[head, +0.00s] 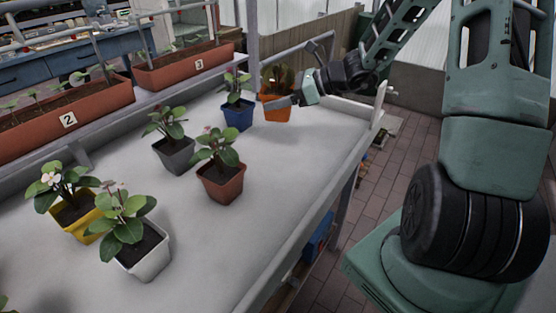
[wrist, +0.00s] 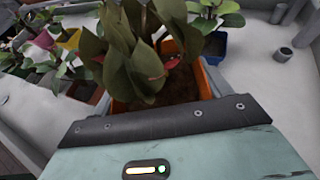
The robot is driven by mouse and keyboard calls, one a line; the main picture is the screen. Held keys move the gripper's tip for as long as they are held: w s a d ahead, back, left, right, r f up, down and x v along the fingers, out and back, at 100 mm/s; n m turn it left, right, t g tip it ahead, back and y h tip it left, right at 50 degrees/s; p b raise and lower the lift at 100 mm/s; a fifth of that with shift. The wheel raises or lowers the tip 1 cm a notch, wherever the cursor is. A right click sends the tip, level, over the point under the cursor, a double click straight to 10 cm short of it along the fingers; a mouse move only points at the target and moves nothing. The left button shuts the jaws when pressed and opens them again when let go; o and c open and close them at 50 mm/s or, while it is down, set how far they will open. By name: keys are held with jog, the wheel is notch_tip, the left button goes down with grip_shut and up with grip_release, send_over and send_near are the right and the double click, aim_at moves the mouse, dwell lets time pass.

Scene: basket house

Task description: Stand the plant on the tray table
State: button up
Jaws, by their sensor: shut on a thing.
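The plant in the orange pot (head: 278,108) is at the far end of the pale grey tray table (head: 270,180), with dark green leaves. My gripper (head: 288,102) is at this pot from the right and is shut on it. In the wrist view the orange pot (wrist: 206,82) with brown soil and broad leaves (wrist: 128,60) is right in front of my gripper (wrist: 165,122). The pot looks upright. I cannot tell whether its base touches the table.
A blue pot (head: 238,117) stands close left of the orange one. Grey (head: 175,157), terracotta (head: 222,186), yellow (head: 82,226) and white (head: 146,258) potted plants stand nearer. Long planters (head: 185,68) line the back. The table's right half is bare inside its raised rim.

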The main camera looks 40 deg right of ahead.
jog(key=shift+w+d+f, duration=0.1)
jog(key=shift+w+f, duration=0.15)
jog(key=shift+f, duration=0.3)
notch_tip(320, 180, down, 9)
jog(key=shift+f+b, duration=0.2)
jog(key=shift+b, duration=0.75)
jog(key=shift+f, duration=0.15)
jog(key=o, duration=1.2)
jog(key=shift+m, duration=0.3)
